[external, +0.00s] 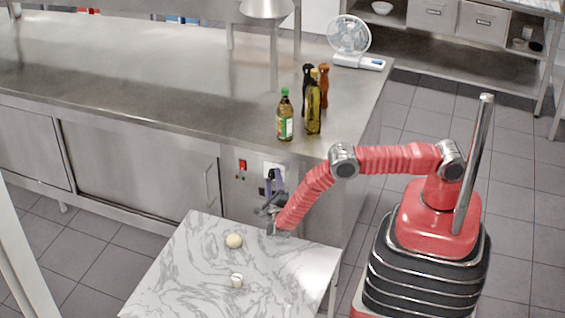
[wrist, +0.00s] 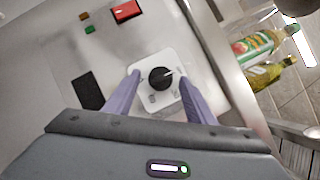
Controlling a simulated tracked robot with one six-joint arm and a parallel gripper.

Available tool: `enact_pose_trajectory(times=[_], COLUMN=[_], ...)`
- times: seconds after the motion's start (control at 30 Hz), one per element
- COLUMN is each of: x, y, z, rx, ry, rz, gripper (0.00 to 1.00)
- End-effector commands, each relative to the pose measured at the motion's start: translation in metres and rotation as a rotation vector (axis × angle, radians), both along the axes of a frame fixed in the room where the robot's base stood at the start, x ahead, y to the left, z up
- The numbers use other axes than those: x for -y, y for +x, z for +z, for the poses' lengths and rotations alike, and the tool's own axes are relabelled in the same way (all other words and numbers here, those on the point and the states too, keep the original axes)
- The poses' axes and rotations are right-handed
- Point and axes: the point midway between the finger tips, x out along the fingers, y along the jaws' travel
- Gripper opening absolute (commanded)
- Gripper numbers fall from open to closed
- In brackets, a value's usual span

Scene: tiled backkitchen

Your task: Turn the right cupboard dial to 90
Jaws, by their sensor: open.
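The dial (wrist: 161,79) is a round black knob with a white pointer line, on a white square plate (wrist: 147,75) fixed to the steel cupboard front. In the wrist view the pointer is toward the right and slightly up. Marks on the plate are too small to read. My gripper (wrist: 159,74) is open, with its two purple fingers on either side of the dial and a gap on each side. How far the tips are from the plate I cannot tell. In the external view my gripper (external: 272,183) is at the cupboard front and hides the dial.
A red switch (wrist: 125,11) and a black panel (wrist: 88,90) are near the dial. Oil and sauce bottles (external: 313,108) stand on the steel counter (external: 180,85) above. A marble table (external: 190,270) with two small pale items stands just below my gripper.

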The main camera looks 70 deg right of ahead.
Motion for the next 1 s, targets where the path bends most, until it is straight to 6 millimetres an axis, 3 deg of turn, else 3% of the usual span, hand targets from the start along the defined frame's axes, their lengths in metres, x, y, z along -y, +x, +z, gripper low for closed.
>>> enact_pose_trajectory(times=[0.23, 0.8, 1.0], x=[0.0, -0.0004, -0.0005], y=[0.0002, 0.0004, 0.0007], z=[0.0, -0.0005, -0.0012], rx=[0.0, -0.001, 0.006], ry=[0.0, 0.002, 0.002], rz=[0.0, 0.002, 0.003], gripper=[0.49, 0.1, 0.1])
